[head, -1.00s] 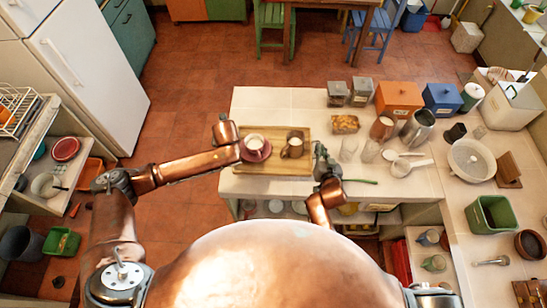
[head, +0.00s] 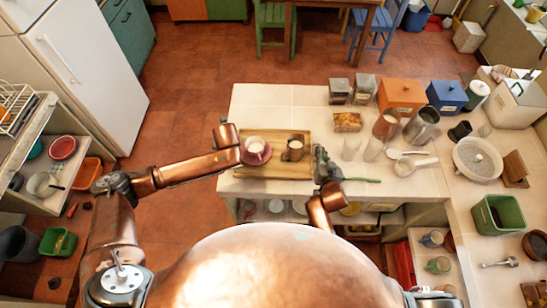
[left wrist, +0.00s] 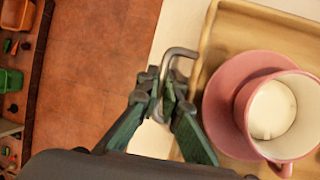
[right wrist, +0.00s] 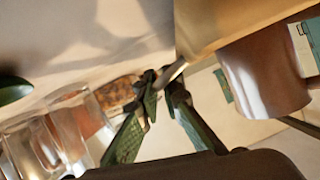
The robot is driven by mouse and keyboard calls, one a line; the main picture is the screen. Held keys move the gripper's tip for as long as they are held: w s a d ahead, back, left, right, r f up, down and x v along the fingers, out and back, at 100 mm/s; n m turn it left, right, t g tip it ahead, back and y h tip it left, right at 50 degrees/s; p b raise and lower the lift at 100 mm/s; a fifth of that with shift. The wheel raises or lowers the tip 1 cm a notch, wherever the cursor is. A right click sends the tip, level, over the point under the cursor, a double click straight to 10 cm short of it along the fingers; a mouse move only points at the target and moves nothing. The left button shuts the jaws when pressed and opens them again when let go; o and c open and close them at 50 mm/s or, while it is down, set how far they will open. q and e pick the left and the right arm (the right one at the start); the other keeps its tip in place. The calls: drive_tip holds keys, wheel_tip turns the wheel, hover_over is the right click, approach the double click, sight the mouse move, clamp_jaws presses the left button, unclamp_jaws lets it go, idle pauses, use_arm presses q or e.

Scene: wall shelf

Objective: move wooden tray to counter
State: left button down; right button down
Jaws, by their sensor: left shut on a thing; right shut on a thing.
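The wooden tray (head: 272,170) is at the left part of the counter (head: 262,100), over its top. I cannot tell whether it touches the counter. It looks roughly level and carries a pink cup on a saucer (head: 255,152) and a brown mug (head: 293,149). My left gripper (left wrist: 168,92) is shut on the metal handle at the tray's left side; its fingertips are hard to see in the head view. My right gripper (head: 323,165) is at the tray's right side, and in the right wrist view (right wrist: 162,82) it is shut on the other handle.
Clear glasses (head: 352,147), a snack dish (head: 347,122) and a metal jug (head: 422,124) stand right of the tray. Orange (head: 401,96) and blue (head: 446,96) canisters stand behind. The counter behind the tray is bare. A white fridge (head: 85,65) is at left.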

use_arm(q)
drive_tip(key=shift+f+b, duration=0.35)
drive_tip(key=shift+f, duration=0.15)
use_arm(e)
drive_tip(key=shift+f, duration=0.45)
use_arm(q)
drive_tip(key=c, duration=2.1)
unclamp_jaws()
use_arm(e)
drive_tip(key=c, duration=2.1)
unclamp_jaws()
use_arm(q)
drive_tip(key=shift+r, duration=0.1)
